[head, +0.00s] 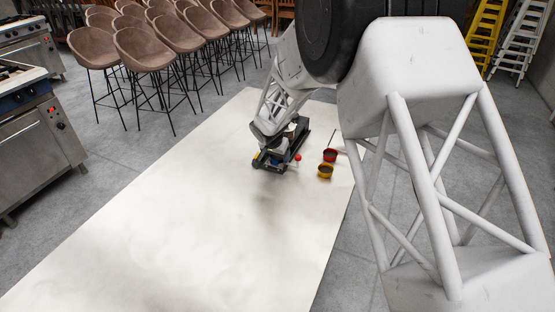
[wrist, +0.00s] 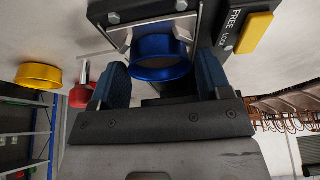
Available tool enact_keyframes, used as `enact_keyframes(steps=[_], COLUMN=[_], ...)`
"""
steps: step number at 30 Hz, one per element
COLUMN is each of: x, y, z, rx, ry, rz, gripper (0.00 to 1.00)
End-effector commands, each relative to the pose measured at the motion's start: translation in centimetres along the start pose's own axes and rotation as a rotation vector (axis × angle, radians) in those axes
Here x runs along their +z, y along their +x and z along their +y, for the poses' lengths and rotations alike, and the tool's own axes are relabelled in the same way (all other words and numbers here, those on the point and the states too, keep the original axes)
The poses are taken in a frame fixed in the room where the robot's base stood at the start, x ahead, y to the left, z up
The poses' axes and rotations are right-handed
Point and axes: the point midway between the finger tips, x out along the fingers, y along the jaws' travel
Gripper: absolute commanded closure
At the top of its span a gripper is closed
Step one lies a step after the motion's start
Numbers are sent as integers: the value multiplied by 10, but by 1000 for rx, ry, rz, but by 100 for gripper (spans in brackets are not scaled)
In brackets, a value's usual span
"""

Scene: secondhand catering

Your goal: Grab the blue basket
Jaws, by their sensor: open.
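The blue basket (wrist: 161,73) is a small round rimmed container in the wrist view. It appears between the two blue-padded fingers of my gripper (wrist: 160,84), which stand apart on either side of it. I cannot tell whether either finger touches it.
A red basket (head: 330,155) and a yellow basket (head: 325,171) stand just right of my gripper on the pale board (head: 200,220). The board's front is clear. Brown stools (head: 145,48) stand behind; steel cookers (head: 40,140) are at left.

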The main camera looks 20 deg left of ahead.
Motion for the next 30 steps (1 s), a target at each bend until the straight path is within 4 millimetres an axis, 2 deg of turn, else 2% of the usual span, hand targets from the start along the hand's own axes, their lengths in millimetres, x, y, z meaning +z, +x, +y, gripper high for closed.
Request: enact_keyframes(steps=[18, 19, 24, 27, 30], x=[0, 0, 0, 0, 0], y=[3, 3, 3, 3, 3], z=[0, 0, 0, 0, 0], rx=[0, 0, 0, 0, 0], ry=[0, 0, 0, 0, 0], rz=[0, 0, 0, 0, 0], gripper=[29, 30, 56, 68, 68])
